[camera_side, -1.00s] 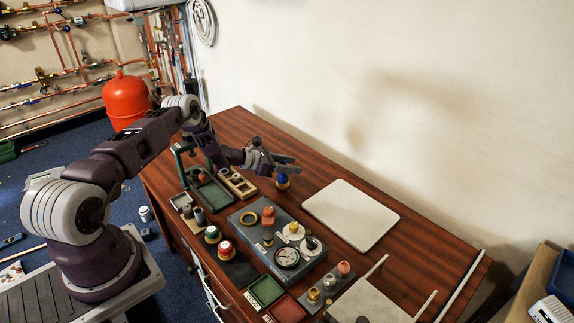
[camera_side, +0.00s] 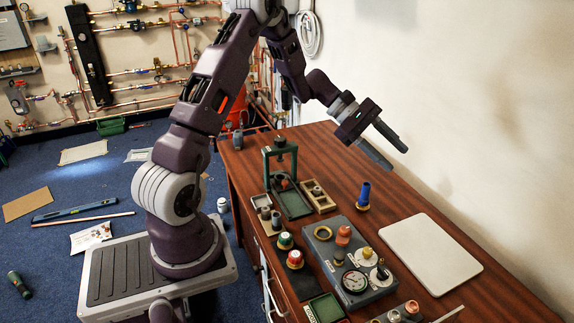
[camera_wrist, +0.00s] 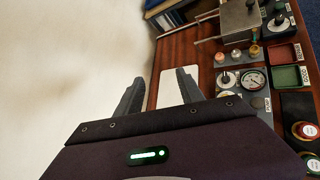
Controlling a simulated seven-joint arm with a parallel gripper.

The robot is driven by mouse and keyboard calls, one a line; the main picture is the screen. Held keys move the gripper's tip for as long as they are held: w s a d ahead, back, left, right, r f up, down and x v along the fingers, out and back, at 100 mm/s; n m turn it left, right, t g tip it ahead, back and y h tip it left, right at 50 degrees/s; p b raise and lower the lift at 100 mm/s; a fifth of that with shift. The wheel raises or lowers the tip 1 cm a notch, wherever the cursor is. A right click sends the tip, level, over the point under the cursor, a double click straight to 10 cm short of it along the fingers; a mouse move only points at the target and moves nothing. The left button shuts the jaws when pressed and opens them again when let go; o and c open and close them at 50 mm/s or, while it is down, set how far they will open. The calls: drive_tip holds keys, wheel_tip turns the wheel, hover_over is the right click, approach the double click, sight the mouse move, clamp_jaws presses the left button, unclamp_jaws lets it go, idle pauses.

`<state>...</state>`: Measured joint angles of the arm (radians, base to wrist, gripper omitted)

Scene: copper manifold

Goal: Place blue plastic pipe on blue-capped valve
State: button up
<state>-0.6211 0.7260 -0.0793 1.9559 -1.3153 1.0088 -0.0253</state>
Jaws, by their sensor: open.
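The blue plastic pipe (camera_side: 365,192) stands upright on a round brass-coloured base (camera_side: 362,207) on the wooden table. The base appears to be the valve; I cannot make out a separate blue cap on it. My gripper (camera_side: 399,159) is open and empty, up and to the right of the pipe in the side view and apart from it. Its two fingers point down and right. The wrist view also shows the open gripper (camera_wrist: 160,76), with nothing between the fingers. The pipe does not show in the wrist view.
A grey panel (camera_side: 322,250) with a gauge (camera_side: 354,281) and coloured knobs sits in front of the pipe. A white board (camera_side: 430,253) lies to its right. A green press stand (camera_side: 267,165) and trays are to the left. The wall is close behind.

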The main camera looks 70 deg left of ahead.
drive_tip(key=s+d+r+m+g+y, duration=0.2)
drive_tip(key=s+d+r+m, duration=0.45)
drive_tip(key=s, duration=0.35)
drive_tip(key=s+d+r+m+g+y, duration=0.25)
drive_tip(key=s+d+r+m, duration=0.35)
drive_tip(key=s, duration=0.3)
drive_tip(key=s+a+m+t+y, duration=0.1)
drive_tip(key=s+m+y, duration=0.1)
drive_tip(key=s, duration=0.5)
drive_tip(key=s+a+f+m+t+y, duration=0.1)
drive_tip(key=s+a+m+t+y, duration=0.1)
drive_tip(key=s, duration=0.4)
drive_tip(key=shift+s+m+y, duration=0.35)
drive_tip(key=shift+m+y, duration=0.2)
drive_tip(key=shift+m, duration=0.7)
